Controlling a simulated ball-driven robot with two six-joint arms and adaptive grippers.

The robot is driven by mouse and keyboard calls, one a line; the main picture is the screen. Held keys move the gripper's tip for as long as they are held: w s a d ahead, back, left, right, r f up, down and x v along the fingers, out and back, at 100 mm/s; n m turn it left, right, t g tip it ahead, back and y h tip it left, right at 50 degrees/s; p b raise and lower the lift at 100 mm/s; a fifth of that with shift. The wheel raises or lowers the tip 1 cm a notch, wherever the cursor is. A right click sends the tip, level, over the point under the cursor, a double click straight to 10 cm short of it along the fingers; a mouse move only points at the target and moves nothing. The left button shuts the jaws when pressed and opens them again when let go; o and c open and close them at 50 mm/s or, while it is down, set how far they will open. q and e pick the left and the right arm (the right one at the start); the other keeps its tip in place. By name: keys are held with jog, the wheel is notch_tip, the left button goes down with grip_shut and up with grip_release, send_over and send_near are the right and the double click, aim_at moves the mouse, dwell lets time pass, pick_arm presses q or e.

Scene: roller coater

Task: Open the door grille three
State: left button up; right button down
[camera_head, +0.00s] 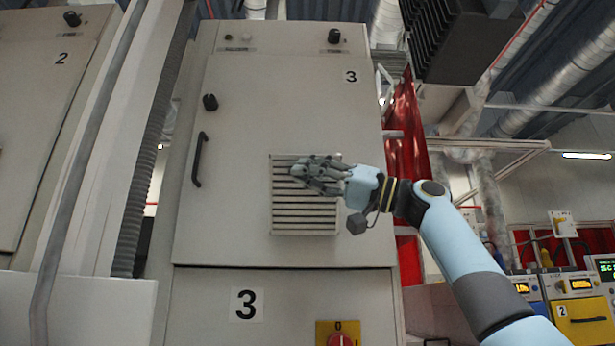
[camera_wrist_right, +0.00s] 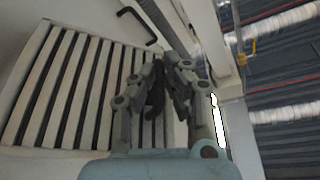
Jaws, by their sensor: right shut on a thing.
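The grey cabinet door marked 3 (camera_head: 235,120) fills the middle of the head view and looks flush with its frame. Its slatted grille (camera_head: 305,218) sits right of the black door handle (camera_head: 198,160). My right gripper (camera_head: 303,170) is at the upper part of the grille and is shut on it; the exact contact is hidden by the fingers. In the right wrist view the pale slats of the grille (camera_wrist_right: 75,85) spread to the left of and behind my right gripper (camera_wrist_right: 170,64), and the handle (camera_wrist_right: 137,22) shows above. My left gripper is not in view.
A black knob (camera_head: 210,102) is on the door's upper left. Cabinet 2 (camera_head: 45,130) stands left beyond a post and ribbed hose (camera_head: 150,160). A red curtain (camera_head: 407,130) hangs to the right.

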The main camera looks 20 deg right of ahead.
jog(key=c, duration=1.7)
grip_release()
jog(key=v, duration=1.2)
jog(key=shift+f, duration=0.15)
